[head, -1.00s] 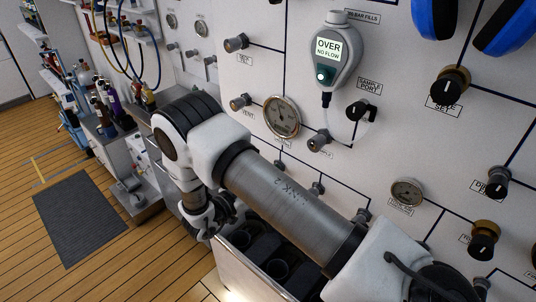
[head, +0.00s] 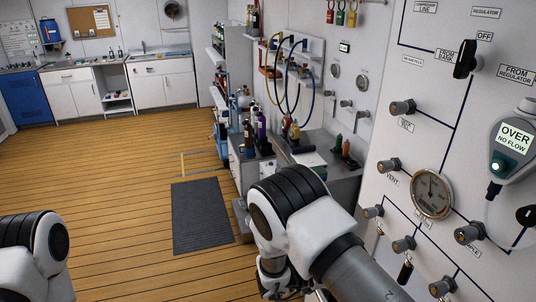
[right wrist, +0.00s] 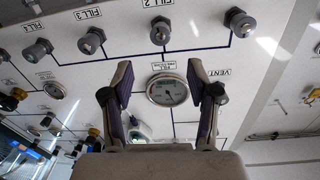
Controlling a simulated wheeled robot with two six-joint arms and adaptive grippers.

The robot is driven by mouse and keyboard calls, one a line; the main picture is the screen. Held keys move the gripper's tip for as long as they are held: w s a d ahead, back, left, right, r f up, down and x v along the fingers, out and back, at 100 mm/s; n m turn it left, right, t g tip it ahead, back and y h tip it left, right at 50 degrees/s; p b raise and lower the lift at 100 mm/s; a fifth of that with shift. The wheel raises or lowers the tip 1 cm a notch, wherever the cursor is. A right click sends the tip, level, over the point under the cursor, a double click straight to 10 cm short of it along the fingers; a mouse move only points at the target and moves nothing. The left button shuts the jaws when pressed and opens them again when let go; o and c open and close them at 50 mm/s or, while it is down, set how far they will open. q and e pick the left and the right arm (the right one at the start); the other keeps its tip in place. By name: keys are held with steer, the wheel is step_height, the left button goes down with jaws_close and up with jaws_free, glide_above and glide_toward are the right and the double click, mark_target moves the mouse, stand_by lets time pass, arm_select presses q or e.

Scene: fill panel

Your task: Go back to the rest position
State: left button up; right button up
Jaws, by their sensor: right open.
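My right arm comes in from the lower right of the head view, bent in front of the fill panel (head: 400,140); its gripper is hidden there. In the right wrist view my right gripper (right wrist: 162,80) is open and empty, its two fingers apart. The panel shows upside down behind the fingers, with a round gauge (right wrist: 167,90) between them and several grey knobs above. Only a white and black part of my left arm shows at the lower left of the head view; its gripper is out of view.
An analyser reading "OVER NO FLOW" (head: 514,138) hangs on the panel. A large gauge (head: 431,194) and several knobs stick out near my right arm. A workbench (head: 334,178) with bottles stands beyond. A dark mat (head: 202,215) lies on the open wooden floor at left.

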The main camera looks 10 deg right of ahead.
steer(key=s+d+f+n+t+y+b, duration=0.1)
steer(key=s+d+f+n+b, duration=0.1)
steer(key=d+f+n, duration=0.3)
steer(key=s+d+f+n+t+y+b, duration=0.1)
steer(key=s+d+f+t+b, duration=0.15)
steer(key=f, duration=0.35)
steer(key=s+f+n+t+y+b, duration=0.1)
steer(key=s+f+n+y+b, duration=0.15)
steer(key=f+n+y, duration=0.6)
steer(key=s+a+f+n+g+y, duration=0.2)
steer(key=s+a+f+y, duration=0.2)
steer(key=s+a, duration=0.3)
steer(key=s+a+f+n+g+y, duration=0.2)
steer(key=s+a+f+g+y, duration=0.1)
steer(key=s+a, duration=0.4)
steer(key=s, duration=0.3)
steer(key=shift+s+a+f+y+p, duration=0.15)
steer(key=shift+a+f+y+p, duration=0.05)
steer(key=shift+f+y+p, duration=0.2)
